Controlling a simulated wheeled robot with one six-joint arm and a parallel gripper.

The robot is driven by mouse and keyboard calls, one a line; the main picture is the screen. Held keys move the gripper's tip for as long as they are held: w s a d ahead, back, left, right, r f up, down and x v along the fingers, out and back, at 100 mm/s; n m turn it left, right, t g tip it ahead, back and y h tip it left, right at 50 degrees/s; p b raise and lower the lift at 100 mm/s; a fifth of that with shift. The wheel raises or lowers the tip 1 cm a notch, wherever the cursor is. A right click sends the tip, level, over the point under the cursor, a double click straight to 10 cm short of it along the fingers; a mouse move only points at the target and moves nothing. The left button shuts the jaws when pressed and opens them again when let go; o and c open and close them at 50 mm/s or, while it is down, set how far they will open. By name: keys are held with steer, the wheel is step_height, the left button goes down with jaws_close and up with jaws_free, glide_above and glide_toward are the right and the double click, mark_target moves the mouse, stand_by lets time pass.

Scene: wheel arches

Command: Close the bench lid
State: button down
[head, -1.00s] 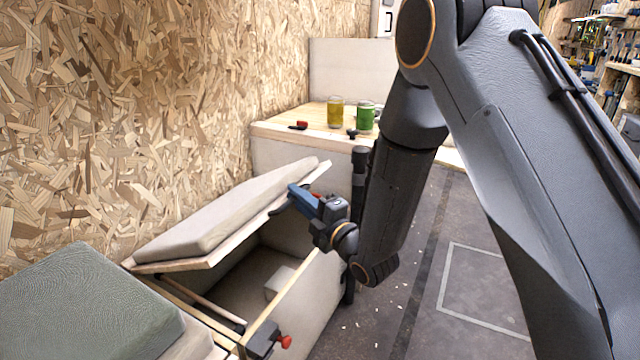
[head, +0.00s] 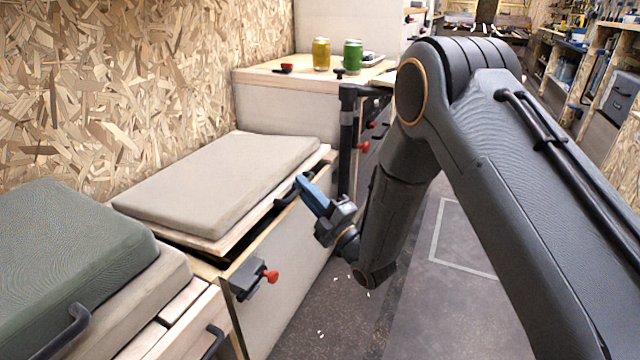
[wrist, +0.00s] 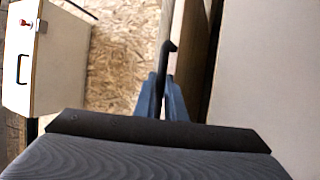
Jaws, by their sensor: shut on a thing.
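The bench lid (head: 215,185) carries a beige cushion and lies low over its box, close to level. A dark gap shows between the lid's wooden front edge and the front wall of the bench box (head: 290,260). A black handle (head: 287,194) sits on the lid's front edge towards its far end. My gripper (head: 302,180) has blue fingers and is shut on this handle. In the wrist view the dark handle (wrist: 168,60) rises from between the blue fingers (wrist: 162,92). The inside of the box is mostly hidden.
A green cushion (head: 70,260) lies on the bench part at near left. A black latch with a red knob (head: 268,275) juts from the box front. A counter with a yellow jar (head: 321,54) and a green jar (head: 352,55) stands behind. The floor at right is open.

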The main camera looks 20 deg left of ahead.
steer(key=shift+s+a+f, duration=0.1)
steer(key=shift+a+f, duration=0.05)
steer(key=shift+f, duration=0.3)
steer(key=shift+s+a+f, duration=0.1)
steer(key=shift+f, duration=0.35)
steer(key=shift+w+a+r, duration=0.1)
steer(key=shift+r, duration=0.2)
steer(key=c, duration=2.1)
jaws_free()
steer(key=v, duration=0.3)
steer(key=p+v, duration=0.1)
steer(key=v, duration=0.1)
steer(key=p+v, duration=0.1)
steer(key=v, duration=0.2)
steer(key=shift+w+d, duration=0.15)
steer(key=shift+d, duration=0.25)
